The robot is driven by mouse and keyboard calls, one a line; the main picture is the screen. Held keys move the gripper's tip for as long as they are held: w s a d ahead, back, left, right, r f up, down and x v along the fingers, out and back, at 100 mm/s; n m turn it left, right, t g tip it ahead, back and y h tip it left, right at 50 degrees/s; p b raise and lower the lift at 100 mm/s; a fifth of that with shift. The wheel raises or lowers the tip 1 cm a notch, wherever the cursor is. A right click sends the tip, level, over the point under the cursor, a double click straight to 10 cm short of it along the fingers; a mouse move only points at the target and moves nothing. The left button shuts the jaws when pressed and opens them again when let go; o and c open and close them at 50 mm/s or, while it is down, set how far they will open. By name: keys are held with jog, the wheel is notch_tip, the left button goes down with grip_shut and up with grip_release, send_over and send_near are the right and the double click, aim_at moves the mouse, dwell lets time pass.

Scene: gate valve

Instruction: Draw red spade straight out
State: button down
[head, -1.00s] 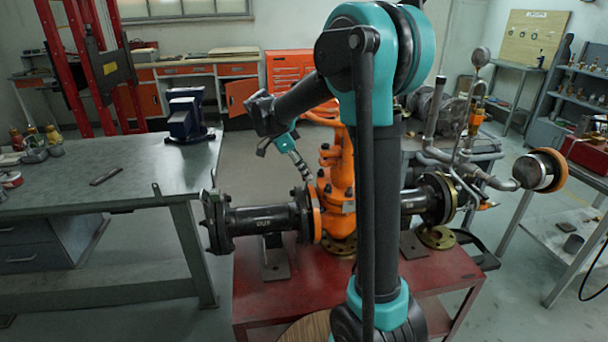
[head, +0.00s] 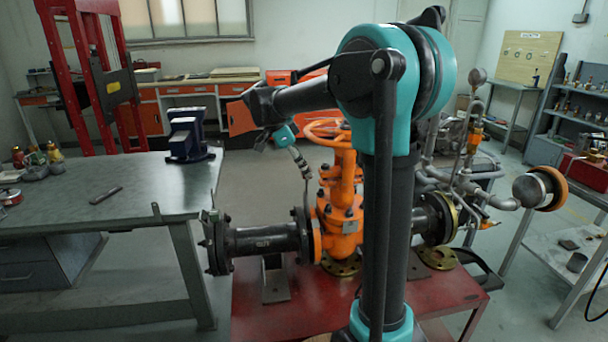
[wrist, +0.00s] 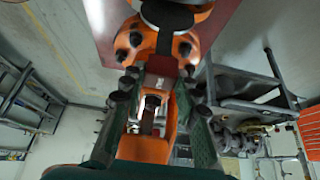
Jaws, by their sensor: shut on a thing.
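My gripper (head: 302,168) is above the left flange joint (head: 305,230) of the orange valve (head: 341,212), pointing down. In the wrist view its two dark green fingers (wrist: 156,88) are closed in on a reddish piece, which I take to be the red spade's upper end. A thin dark strip (head: 306,192), probably the spade seen edge-on, runs from the fingertips to the flange top. I cannot tell how much of the spade is still between the flanges. An orange-red piece (wrist: 147,150) lies between the finger bases; what it belongs to is unclear.
A black pipe (head: 262,240) runs left from the joint over a red stand (head: 300,315). The valve's orange handwheel (head: 322,129) is close to the right of my gripper. A grey workbench (head: 110,195) with a blue vise (head: 190,137) stands left.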

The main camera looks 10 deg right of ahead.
jog(key=shift+r, duration=2.45)
